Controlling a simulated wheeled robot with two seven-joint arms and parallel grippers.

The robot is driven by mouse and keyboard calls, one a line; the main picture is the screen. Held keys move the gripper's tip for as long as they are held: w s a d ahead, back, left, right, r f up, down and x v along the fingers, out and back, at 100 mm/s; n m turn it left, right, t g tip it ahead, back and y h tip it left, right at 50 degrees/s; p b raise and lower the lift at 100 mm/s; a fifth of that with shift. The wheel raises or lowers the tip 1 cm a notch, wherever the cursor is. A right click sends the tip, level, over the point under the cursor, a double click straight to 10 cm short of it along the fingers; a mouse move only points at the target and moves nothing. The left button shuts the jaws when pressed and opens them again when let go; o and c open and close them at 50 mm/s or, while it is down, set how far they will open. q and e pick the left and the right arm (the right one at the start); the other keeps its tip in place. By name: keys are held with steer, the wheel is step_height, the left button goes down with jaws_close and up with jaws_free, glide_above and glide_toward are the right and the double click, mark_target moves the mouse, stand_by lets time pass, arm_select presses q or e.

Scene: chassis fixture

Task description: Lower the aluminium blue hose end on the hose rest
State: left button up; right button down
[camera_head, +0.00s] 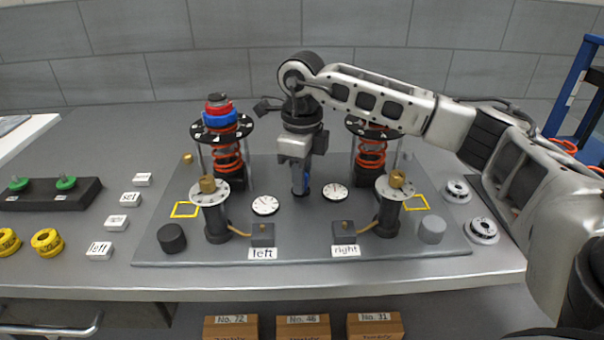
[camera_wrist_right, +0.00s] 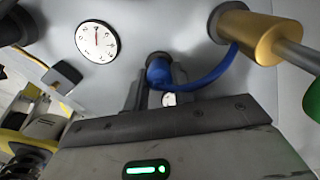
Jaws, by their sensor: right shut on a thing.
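My right gripper (camera_head: 301,190) points down at the middle of the grey fixture plate, between the two dials. It is shut on the blue hose end (camera_head: 304,187). In the right wrist view the blue hose end (camera_wrist_right: 158,72) sits between the fingertips of the right gripper (camera_wrist_right: 157,88), and a blue hose curves from it towards a gold cylinder (camera_wrist_right: 250,38). A small bright metal piece (camera_wrist_right: 170,99) shows between the fingers. I cannot clearly pick out the hose rest. I cannot tell whether the end touches anything below. My left gripper is out of view.
Round dials (camera_head: 265,205) (camera_head: 335,192) flank the gripper. Posts with brass tops (camera_head: 208,185) (camera_head: 396,180) and red spring towers (camera_head: 229,155) (camera_head: 369,155) stand either side. Blocks behind the "left" (camera_head: 262,232) and "right" (camera_head: 344,231) labels lie in front. The plate's front middle is clear.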

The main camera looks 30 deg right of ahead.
steer(key=shift+f, duration=0.1)
steer(key=c, duration=1.1)
jaws_free()
step_height(320, 180, up, 7)
steer(key=p, duration=0.5)
